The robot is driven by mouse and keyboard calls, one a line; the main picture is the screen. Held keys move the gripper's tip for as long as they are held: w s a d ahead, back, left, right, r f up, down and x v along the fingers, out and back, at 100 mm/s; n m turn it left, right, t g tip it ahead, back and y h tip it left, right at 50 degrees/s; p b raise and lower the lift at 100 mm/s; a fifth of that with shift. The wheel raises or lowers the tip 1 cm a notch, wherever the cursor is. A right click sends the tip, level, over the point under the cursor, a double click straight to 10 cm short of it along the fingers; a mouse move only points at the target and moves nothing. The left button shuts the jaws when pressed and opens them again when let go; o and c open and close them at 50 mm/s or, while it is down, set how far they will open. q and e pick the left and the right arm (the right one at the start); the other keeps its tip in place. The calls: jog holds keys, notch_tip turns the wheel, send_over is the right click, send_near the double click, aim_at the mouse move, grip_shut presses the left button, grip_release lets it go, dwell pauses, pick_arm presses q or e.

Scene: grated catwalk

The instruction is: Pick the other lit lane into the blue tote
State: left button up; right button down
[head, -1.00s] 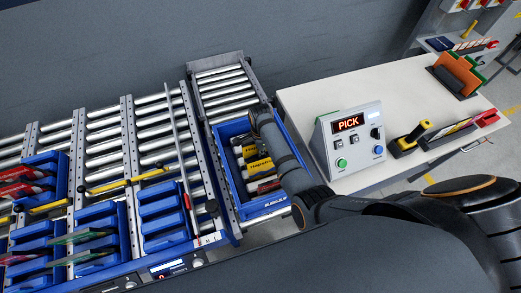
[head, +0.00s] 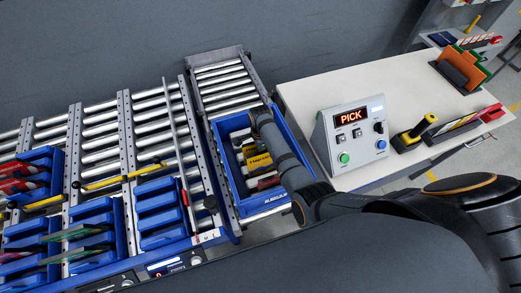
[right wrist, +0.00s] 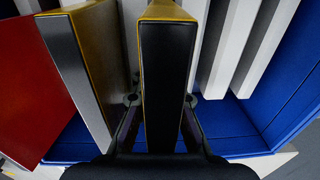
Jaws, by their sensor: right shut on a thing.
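The blue tote (head: 225,178) stands on rollers at the centre of the head view, with yellow packs (head: 259,162) and other pieces inside. My right forearm crosses its right side and hides the gripper there. In the right wrist view, my right gripper (right wrist: 160,100) is shut on a yellow-edged black pack (right wrist: 165,60), upright between its fingers and inside blue walls. A red piece (right wrist: 30,90) and a yellow, grey-edged piece (right wrist: 85,60) stand left of it. The lanes at left hold ribbed blue bins (head: 160,212); the rightmost is empty. A small display (head: 165,265) glows below it. My left gripper is out of view.
A control box reading PICK (head: 352,130) stands on the white bench (head: 310,92), close right of the tote. A yellow-handled tool (head: 415,130) is further right. Red packs (head: 20,180) fill a left bin. A bare roller section (head: 222,80) lies behind the tote.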

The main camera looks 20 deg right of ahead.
jog(key=shift+f+b, duration=0.55)
jog(key=shift+f, duration=0.4)
jog(key=c, duration=1.3)
grip_release()
jog(key=o, duration=0.4)
jog(key=shift+r, duration=0.15)
